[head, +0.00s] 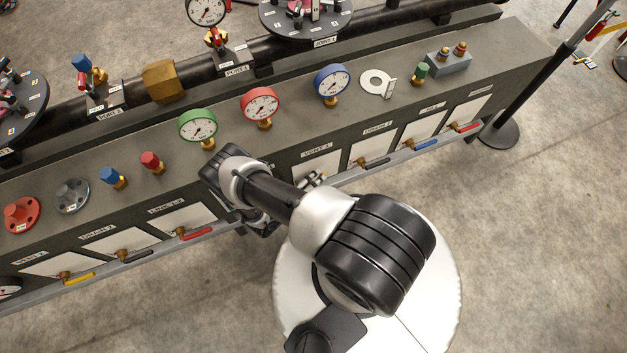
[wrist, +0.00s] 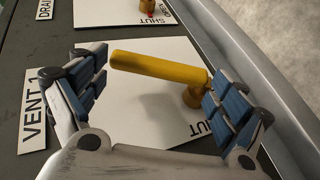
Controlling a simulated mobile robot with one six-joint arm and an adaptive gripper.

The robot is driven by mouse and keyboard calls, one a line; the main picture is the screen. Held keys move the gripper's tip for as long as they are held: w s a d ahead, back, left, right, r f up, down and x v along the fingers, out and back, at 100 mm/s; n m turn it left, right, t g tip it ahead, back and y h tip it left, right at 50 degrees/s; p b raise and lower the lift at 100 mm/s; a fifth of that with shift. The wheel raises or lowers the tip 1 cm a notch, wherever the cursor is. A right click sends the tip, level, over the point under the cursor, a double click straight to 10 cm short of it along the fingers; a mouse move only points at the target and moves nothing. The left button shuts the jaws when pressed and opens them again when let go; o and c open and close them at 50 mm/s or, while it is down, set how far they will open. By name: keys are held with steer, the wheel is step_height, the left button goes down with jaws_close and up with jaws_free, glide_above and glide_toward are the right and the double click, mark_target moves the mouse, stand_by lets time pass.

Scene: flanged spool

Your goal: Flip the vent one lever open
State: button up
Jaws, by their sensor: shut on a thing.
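The vent one lever (wrist: 155,67) is a yellow handle on a brass pivot (wrist: 192,97), over a white plate (wrist: 140,135) beside the VENT 1 label (wrist: 33,108). It points left in the wrist view, from the pivot towards the label. My gripper (wrist: 158,78) has its blue-padded fingers on both sides of it, one by the free end and one by the pivot, and is shut on it. The word SHUT is on the plate near the pivot. In the head view the VENT 1 label (head: 316,150) shows, but my arm hides the lever.
A neighbouring plate (wrist: 105,12) with its own brass valve lies just beyond. A metal rail (wrist: 235,60) runs along the panel's edge. Black (head: 375,163), blue (head: 426,143) and red (head: 466,127) levers sit to the right. Gauges and knobs stand on the bench top.

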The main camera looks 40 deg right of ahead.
steer(key=shift+a+h, duration=0.15)
steer(key=shift+h, duration=0.15)
stand_by(0.4)
steer(key=o, duration=1.2)
steer(key=shift+w, duration=0.1)
steer(key=shift+o, duration=0.2)
steer(key=v, duration=1.2)
steer(key=shift+c, duration=0.5)
